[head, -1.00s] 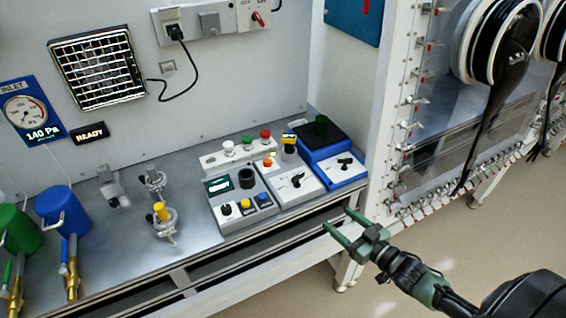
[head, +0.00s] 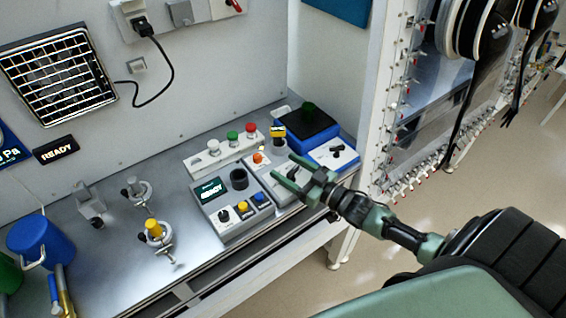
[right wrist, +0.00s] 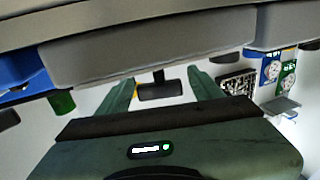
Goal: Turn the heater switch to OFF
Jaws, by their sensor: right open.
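A grey control box (head: 262,178) with an orange light on top stands on the bench, and a blue-based box (head: 335,153) with a black lever knob (head: 337,149) stands to its right. No label shows which one is the heater's. My right gripper (head: 281,165) is open over the front of the grey box and hides part of it in the head view. In the right wrist view, a black knob (right wrist: 161,86) on the grey box (right wrist: 150,52) shows between the two open fingers; contact cannot be told. The knob's setting is not readable. My left gripper is out of view.
Behind is a white strip with coloured buttons (head: 232,137). A black-topped blue unit (head: 306,127) and a white frame post (head: 372,110) are to the right.

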